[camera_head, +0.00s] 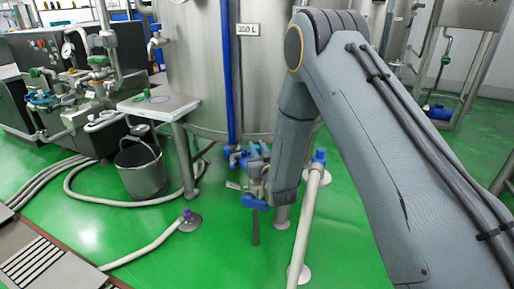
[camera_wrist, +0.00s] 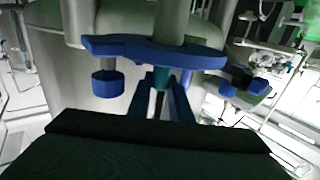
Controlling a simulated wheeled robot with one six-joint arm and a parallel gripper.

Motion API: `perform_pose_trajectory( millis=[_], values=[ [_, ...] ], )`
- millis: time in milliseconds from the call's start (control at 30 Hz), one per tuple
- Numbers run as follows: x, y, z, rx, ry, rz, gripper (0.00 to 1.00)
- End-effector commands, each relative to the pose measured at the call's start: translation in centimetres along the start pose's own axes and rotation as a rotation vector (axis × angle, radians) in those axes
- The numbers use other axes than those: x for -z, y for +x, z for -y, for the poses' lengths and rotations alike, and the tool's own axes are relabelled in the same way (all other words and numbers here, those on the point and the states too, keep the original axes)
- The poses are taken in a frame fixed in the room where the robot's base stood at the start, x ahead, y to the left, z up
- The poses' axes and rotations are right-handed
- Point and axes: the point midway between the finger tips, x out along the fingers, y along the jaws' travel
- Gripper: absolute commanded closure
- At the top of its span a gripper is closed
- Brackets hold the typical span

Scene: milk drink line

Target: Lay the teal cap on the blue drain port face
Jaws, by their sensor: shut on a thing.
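In the wrist view my gripper (camera_wrist: 161,84) has its two blue fingers closed on a small teal piece (camera_wrist: 160,78), which looks like the teal cap; only a sliver of it shows. Right above the fingertips is a broad blue fitting (camera_wrist: 140,50) across a grey pipe; I cannot tell whether its face is the drain port or whether the cap touches it. A blue knob (camera_wrist: 107,84) hangs to its left. In the head view the blue valve cluster (camera_head: 255,202) is beside my arm's end under the tank, and my gripper is not clearly visible there.
A steel tank (camera_head: 195,70) stands behind the valve. A small steel table (camera_head: 165,106) with rings on it and a grey bucket (camera_head: 141,175) are to the left. A pale pipe (camera_head: 306,220) with a blue end stands close right of the valve. Hoses cross the green floor.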

Motion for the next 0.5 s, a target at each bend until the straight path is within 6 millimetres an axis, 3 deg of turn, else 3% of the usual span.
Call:
perform_pose_trajectory(
  millis=[100,133,233,500],
  values=[
    [-0.26,0.02,0.00,0.000,0.000,0.000,1.00],
    [-0.23,0.02,0.00,0.000,0.000,0.000,0.78],
    [-0.20,0.01,0.00,0.000,0.000,0.000,0.61],
    [-0.22,-0.15,-0.03,-0.001,0.000,0.001,0.60]
  ],
)
